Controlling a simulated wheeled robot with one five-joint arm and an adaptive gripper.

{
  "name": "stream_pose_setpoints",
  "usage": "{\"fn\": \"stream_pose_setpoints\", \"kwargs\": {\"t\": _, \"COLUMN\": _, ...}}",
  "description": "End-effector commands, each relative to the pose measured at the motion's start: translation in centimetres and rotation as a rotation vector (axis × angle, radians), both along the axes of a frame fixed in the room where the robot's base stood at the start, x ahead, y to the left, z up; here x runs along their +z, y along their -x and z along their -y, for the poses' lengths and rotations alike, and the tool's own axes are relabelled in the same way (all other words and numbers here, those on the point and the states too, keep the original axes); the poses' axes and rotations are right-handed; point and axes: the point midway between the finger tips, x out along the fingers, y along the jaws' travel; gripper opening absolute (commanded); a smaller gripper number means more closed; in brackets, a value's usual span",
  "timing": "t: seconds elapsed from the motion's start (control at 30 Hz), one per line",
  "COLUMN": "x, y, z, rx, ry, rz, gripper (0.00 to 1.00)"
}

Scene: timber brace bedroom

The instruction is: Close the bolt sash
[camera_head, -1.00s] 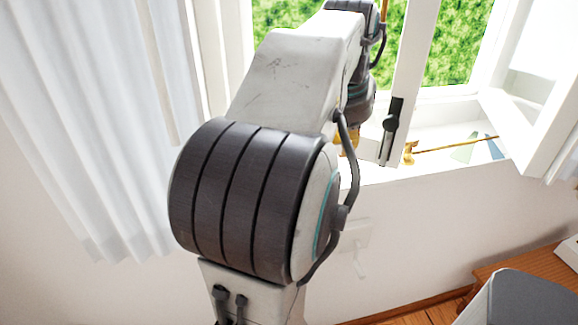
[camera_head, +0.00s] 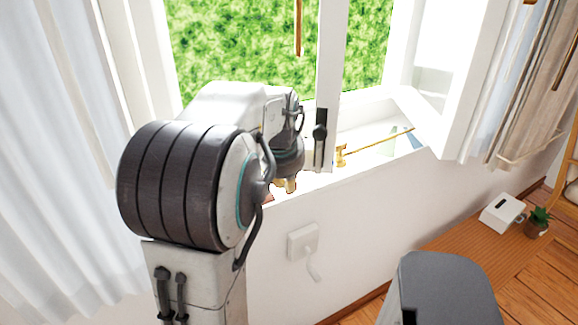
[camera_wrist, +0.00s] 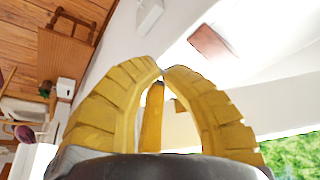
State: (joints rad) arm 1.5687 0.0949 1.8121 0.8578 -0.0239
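The white window sash with a dark bolt (camera_head: 320,135) has its upright edge (camera_head: 330,60) in the middle of the window in the head view. Greenery shows on both sides of this upright. My gripper (camera_head: 290,185) is below and left of the bolt, apart from it in the picture, near the sill edge. My arm hides part of the sill and the window's lower left. In the wrist view my gripper (camera_wrist: 162,70) has its yellow fingers curved inward with tips nearly meeting. Nothing is visibly held. The bolt is not clearly visible there.
Another white sash (camera_head: 470,80) stands swung inward at right. A brass stay (camera_head: 375,142) lies along the sill. A reddish-brown block (camera_wrist: 211,42) shows beyond my fingers. A white wall box (camera_head: 302,240) is below the sill. A grey seat (camera_head: 445,290) stands at lower right.

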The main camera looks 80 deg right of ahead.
Motion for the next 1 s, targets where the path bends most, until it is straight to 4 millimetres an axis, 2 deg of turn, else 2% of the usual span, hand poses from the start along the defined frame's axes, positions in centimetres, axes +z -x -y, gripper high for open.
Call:
{"fn": "stream_pose_setpoints", "kwargs": {"t": 0.03, "x": 0.8, "y": 0.0, "z": 0.7, "rx": 0.0, "ry": 0.001, "rz": 0.0, "gripper": 0.0}}
{"fn": "stream_pose_setpoints", "kwargs": {"t": 0.4, "x": 0.5, "y": -0.1, "z": 3.3, "rx": 0.0, "ry": 0.003, "rz": 0.001, "gripper": 0.0}}
{"fn": "stream_pose_setpoints", "kwargs": {"t": 1.0, "x": 0.3, "y": -0.1, "z": 3.9, "rx": 0.001, "ry": 0.004, "rz": 0.001, "gripper": 0.0}}
